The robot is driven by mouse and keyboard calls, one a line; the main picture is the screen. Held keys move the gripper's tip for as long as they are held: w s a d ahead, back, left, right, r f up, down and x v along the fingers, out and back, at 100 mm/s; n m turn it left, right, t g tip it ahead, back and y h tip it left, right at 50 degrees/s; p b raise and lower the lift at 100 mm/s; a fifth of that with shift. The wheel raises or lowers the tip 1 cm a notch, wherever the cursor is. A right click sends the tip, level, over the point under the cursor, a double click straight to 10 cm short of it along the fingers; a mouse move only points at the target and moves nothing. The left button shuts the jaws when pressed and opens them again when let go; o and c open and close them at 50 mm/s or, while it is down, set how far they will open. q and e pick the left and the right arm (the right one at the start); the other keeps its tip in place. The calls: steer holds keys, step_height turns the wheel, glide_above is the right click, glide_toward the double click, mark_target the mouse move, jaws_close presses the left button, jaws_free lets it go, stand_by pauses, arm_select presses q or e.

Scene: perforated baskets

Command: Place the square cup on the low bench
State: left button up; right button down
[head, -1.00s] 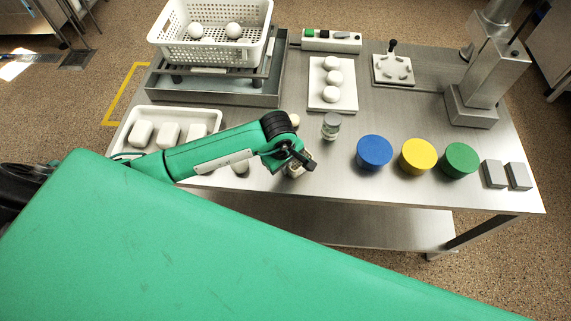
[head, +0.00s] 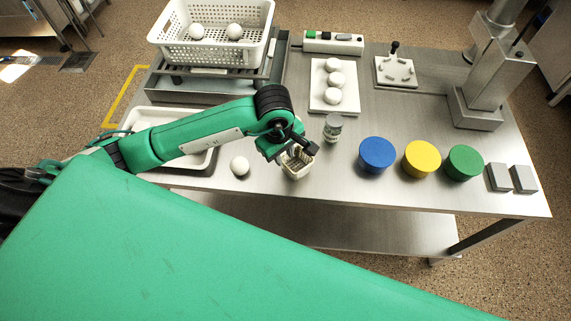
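The square cup (head: 296,170) is small, cream-white and open-topped, near the front edge of the steel table. My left gripper (head: 306,149) is at the cup's rim, with a dark finger over its top. The gripper and wrist hide part of the cup. I cannot tell whether the fingers are closed on it or whether it is clear of the table. No separate bench is plain to me; a low steel stand (head: 215,95) is at the back left. My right gripper is not in view.
A white perforated basket (head: 212,50) with two balls sits on the stand. A white ball (head: 240,166) is left of the cup. A jar (head: 333,127) and a blue disc (head: 377,155) are to its right. My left arm crosses a white tray (head: 152,116).

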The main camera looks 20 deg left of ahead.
arm_select(q)
steer(key=shift+s+a+r, duration=0.1)
steer(key=shift+s+r, duration=0.1)
steer(key=shift+r, duration=1.75)
